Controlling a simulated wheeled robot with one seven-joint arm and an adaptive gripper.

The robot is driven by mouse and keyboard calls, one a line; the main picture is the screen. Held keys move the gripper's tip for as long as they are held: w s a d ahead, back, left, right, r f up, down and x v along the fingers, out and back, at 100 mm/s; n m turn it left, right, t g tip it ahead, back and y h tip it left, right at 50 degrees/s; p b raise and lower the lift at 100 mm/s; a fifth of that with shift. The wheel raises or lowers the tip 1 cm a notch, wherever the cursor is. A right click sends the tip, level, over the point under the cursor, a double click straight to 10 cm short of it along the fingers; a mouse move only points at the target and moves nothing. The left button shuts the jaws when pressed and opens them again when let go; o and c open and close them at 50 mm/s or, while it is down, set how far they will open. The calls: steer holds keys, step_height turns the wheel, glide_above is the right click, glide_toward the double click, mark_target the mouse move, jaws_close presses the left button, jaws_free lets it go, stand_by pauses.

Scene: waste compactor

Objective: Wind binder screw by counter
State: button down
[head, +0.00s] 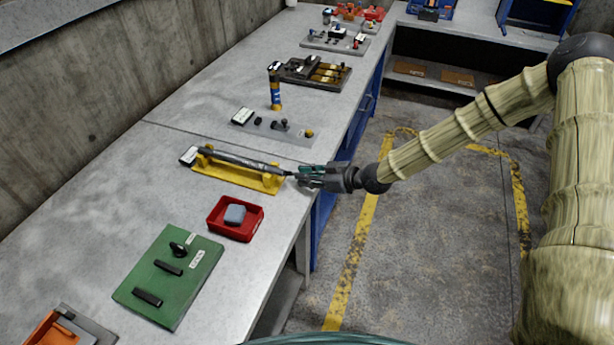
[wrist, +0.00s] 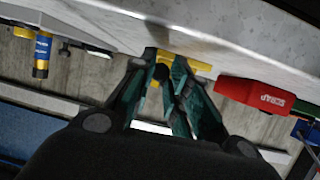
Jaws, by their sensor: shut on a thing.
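A long dark rod (head: 235,158), which looks like the binder screw, lies across a yellow cradle (head: 232,175) on the bench. My gripper (head: 300,176) is at the rod's right end, by the bench's front edge, with its fingers closed on that end. In the wrist view the green fingers (wrist: 172,100) reach toward the yellow cradle (wrist: 195,65), and a dark round end shows between them. A small white-faced plate (head: 188,156) is at the cradle's left end; its face is too small to read, and I cannot tell whether it is the counter.
A red tray (head: 228,229) holding a grey block (head: 235,214) stands nearer on the bench. A green board (head: 150,300) with black parts lies beyond it toward me. A grey plate with knobs (head: 262,130) and a blue-yellow cylinder (head: 275,88) stand farther back.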

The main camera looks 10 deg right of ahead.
steer(key=shift+s+a+f+m+g+b, duration=0.1)
steer(key=shift+s+f+m+g+b, duration=0.1)
steer(key=shift+m+g+b, duration=0.25)
stand_by(0.4)
steer(key=c, duration=1.3)
jaws_free()
steer(key=shift+c, duration=0.2)
steer(key=v, duration=1.2)
steer(key=shift+f, duration=0.1)
